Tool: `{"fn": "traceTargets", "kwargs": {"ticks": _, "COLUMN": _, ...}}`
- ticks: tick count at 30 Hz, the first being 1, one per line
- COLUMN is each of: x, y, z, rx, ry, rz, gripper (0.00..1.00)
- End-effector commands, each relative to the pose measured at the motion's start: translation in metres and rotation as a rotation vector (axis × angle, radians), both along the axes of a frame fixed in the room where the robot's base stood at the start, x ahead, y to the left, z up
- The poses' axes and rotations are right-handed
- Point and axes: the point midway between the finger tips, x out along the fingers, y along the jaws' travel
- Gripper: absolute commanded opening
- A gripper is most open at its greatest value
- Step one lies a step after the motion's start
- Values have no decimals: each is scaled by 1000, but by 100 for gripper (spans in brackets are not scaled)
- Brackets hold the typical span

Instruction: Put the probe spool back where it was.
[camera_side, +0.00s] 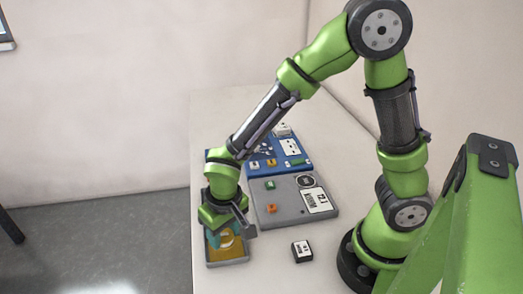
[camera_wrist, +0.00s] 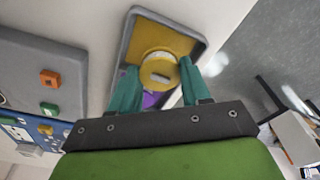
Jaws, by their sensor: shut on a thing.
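The probe spool (camera_wrist: 158,72) is a yellow, round-ended piece with a small slot in its end. It sits between the two teal fingers of my gripper (camera_wrist: 158,66), which is shut on it. In the side view my gripper (camera_side: 225,238) is low over a grey tray (camera_side: 229,264) with a yellow-orange floor, at the table's near left corner. The tray (camera_wrist: 186,34) also shows behind the spool in the wrist view. A purple patch (camera_wrist: 150,99) shows below the spool. Whether the spool touches the tray floor cannot be told.
A grey panel (camera_side: 283,209) with orange and green pieces and a white label lies right of the tray. A blue panel (camera_side: 286,163) lies behind it. A small black box (camera_side: 302,251) with a white label stands at front right. The table's left edge is close to the tray.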

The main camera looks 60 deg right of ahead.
Motion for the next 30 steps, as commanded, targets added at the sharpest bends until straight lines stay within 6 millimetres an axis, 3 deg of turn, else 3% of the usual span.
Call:
{"fn": "traceTargets", "kwargs": {"ticks": 5, "x": 0, "y": 0, "z": -23, "rx": -2, "ry": 2, "rz": 1, "gripper": 12}}
{"fn": "traceTargets", "kwargs": {"ticks": 17, "x": 0, "y": 0, "z": -28, "rx": -1, "ry": 1, "rz": 2, "gripper": 12}}
{"fn": "traceTargets", "kwargs": {"ticks": 18, "x": 0, "y": 0, "z": -28, "rx": 0, "ry": 0, "rz": 1, "gripper": 52}}
{"fn": "traceTargets", "kwargs": {"ticks": 19, "x": 0, "y": 0, "z": -28, "rx": 0, "ry": 0, "rz": 1, "gripper": 56}}
{"fn": "traceTargets", "kwargs": {"ticks": 30, "x": 1, "y": 0, "z": -23, "rx": 1, "ry": -2, "rz": 1, "gripper": 58}}
